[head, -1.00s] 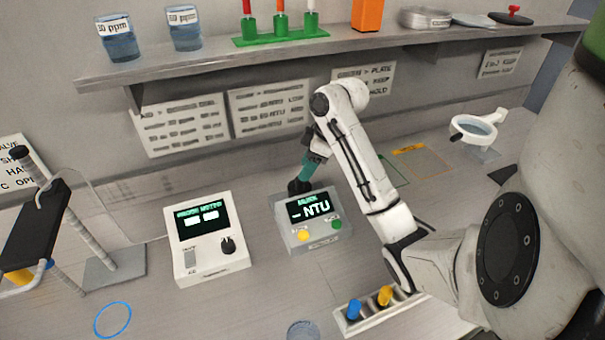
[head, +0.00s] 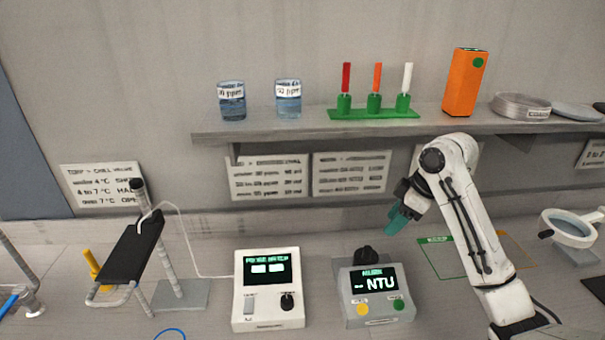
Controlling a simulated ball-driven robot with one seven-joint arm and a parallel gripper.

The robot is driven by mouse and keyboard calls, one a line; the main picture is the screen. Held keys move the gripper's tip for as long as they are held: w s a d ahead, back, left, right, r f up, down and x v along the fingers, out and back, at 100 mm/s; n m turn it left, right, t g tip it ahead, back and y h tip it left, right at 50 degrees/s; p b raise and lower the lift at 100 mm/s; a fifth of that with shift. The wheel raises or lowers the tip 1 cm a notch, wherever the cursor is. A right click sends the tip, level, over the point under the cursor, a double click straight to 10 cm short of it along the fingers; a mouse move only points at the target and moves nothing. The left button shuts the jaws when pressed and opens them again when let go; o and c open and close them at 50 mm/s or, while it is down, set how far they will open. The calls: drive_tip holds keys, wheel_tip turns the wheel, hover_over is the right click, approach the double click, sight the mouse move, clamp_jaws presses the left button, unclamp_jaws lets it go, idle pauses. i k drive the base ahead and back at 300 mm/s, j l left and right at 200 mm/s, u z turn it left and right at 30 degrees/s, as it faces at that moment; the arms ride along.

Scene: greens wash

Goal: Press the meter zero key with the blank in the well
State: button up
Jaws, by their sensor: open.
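The grey NTU meter (head: 377,295) stands on the bench at lower centre right. Its dark display shows a dash and "NTU" in white. A yellow key (head: 362,309) is at its front left and a green key (head: 398,304) at its front right; the key labels are too small to read. A black knob-like piece (head: 366,255) sits at its back, over where a well may be; I cannot see a blank inside. My gripper (head: 394,219), with teal fingers, is open, above and right of the meter's back, apart from it.
A white meter with a probe lead (head: 268,288) stands to the left. A shelf (head: 300,130) with beakers, a green rack and an orange box runs above. A green outlined bench area lies behind my arm.

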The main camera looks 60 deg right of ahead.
sight(362, 309)
drive_tip(key=k+j, duration=0.85)
